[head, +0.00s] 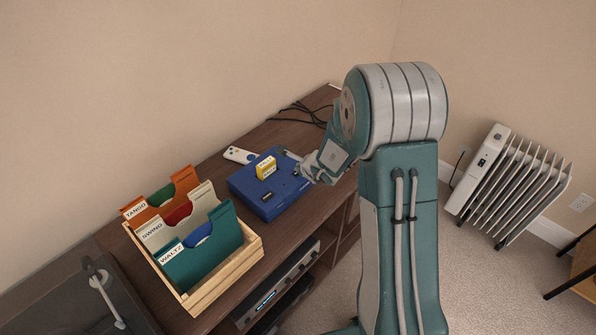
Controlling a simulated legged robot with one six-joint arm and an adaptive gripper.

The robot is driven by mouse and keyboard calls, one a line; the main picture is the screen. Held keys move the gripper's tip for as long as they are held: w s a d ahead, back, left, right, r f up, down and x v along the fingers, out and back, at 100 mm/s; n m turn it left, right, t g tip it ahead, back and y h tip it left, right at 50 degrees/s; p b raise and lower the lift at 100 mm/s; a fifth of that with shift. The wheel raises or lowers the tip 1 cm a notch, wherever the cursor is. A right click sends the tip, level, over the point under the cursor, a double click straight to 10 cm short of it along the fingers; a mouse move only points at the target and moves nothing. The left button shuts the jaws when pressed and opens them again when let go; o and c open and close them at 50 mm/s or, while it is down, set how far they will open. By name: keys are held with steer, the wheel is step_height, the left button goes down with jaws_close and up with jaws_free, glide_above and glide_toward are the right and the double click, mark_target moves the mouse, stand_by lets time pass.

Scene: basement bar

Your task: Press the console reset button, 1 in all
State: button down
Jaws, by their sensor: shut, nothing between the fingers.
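The console (250,190) is a blue box on the wooden cabinet, with a yellow cartridge (266,168) standing upright in its top. A small dark detail (266,197) shows on its near side; I cannot tell whether it is the reset button. My gripper (289,155) is shut and empty. Its tips are over the console's far right part, right of the cartridge. I cannot tell whether they touch the console. My gripper and wrist hide part of the console's right end.
A wooden crate (247,252) with labelled record sleeves stands left of the console. A turntable (75,290) is at lower left. A white radiator (510,180) stands on the floor at right.

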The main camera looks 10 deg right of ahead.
steer(key=shift+r, duration=0.7)
steer(key=shift+r, duration=2.5)
